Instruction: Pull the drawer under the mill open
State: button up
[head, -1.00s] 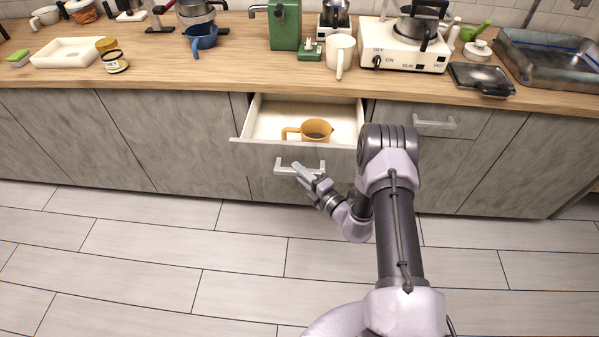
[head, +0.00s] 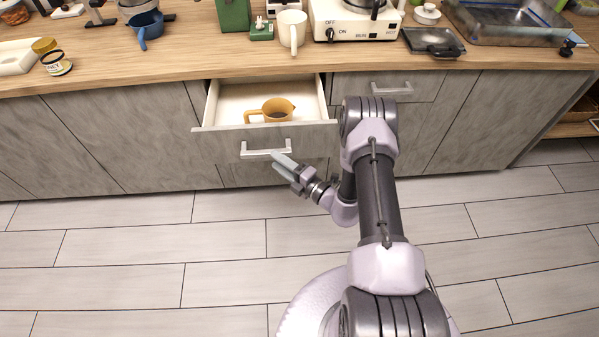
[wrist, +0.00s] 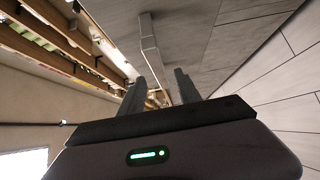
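The drawer (head: 222,112) under the green mill (head: 233,15) stands open, its grey front pulled out from the counter. An orange measuring cup (head: 272,110) lies inside it. The drawer's pale bar handle (head: 262,149) is on the front, and it also shows in the wrist view (wrist: 149,40). My gripper (head: 280,160) is just in front of the handle, by its right end. Only the mill's lower part shows in the head view.
A closed drawer (head: 385,88) with its own handle is to the right. A white mug (head: 291,28), a white hotplate (head: 345,22), a dark pan (head: 433,42) and a blue pot (head: 142,25) stand on the counter. The tiled floor (head: 130,245) in front is clear.

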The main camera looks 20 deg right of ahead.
jog(key=p+v, duration=0.2)
jog(key=v, duration=0.9)
jog(key=shift+s, duration=0.35)
jog(key=shift+d, duration=0.15)
jog(key=a+r+n+g+y, duration=0.4)
jog(key=a+r+n+g, duration=0.1)
jog(key=r+n, duration=0.35)
jog(key=a+r+n+g+y, duration=0.35)
jog(key=a+r+n, duration=0.25)
jog(key=r+n, duration=0.25)
jog(key=s+a+r+n+g+h, duration=0.35)
jog(key=s+r+n, duration=0.3)
jog(key=n, duration=0.25)
jog(key=s+a+r+n+g+h, duration=0.2)
jog(key=s+r+n+g+h, duration=0.3)
jog(key=s+n, duration=0.4)
jog(key=s+d+r+n+t+h, duration=0.3)
jog(key=d+r+n+t+h, duration=0.1)
jog(key=n, duration=0.5)
notch_tip(320, 180, up, 3)
jog(key=t+h, duration=0.1)
jog(key=t, duration=0.1)
jog(key=shift+d+r+t, duration=0.2)
jog(key=shift+t, duration=0.2)
